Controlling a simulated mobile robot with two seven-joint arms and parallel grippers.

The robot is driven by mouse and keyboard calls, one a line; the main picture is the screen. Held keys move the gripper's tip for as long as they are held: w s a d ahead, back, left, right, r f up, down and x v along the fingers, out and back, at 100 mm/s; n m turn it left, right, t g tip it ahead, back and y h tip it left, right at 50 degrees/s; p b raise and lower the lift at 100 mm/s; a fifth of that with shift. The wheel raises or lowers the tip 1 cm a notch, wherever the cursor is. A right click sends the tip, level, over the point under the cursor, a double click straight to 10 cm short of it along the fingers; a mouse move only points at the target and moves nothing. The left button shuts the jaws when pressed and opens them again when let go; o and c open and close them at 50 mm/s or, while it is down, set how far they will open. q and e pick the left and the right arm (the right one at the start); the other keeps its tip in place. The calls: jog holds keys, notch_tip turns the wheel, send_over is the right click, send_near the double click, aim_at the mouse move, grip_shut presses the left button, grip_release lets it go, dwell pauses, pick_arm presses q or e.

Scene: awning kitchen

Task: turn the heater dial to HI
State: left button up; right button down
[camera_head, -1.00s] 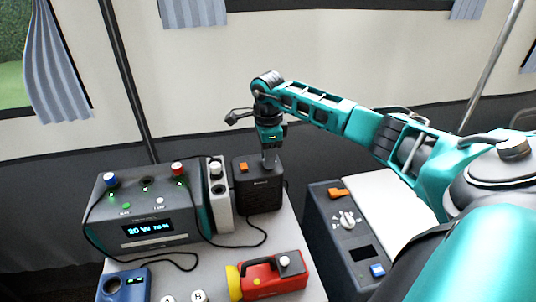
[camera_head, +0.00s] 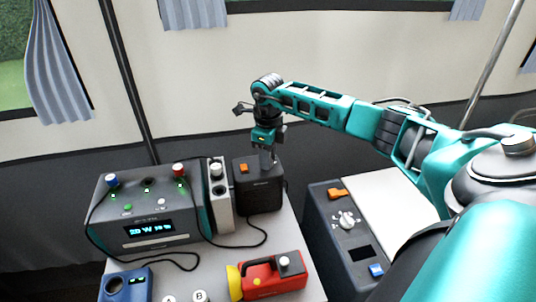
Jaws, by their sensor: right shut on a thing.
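The heater appears to be the small black box (camera_head: 259,194) with an orange switch (camera_head: 244,169) on its top, at the back of the table. My right gripper (camera_head: 268,157) reaches down from above onto the right part of this box's top. It is shut on what seems to be the heater dial. The fingers hide the dial, so its pointer and the HI mark cannot be read. My left gripper is out of view.
Left of the heater stand a slim white unit (camera_head: 220,200) and a grey powered box (camera_head: 150,232) with a lit display and cables. A red and yellow device (camera_head: 270,276) lies in front. A dark console (camera_head: 347,240) with a white knob stands to the right.

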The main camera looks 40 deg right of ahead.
jog(key=m, duration=0.5)
jog(key=shift+m, duration=1)
jog(key=c, duration=0.8)
grip_release()
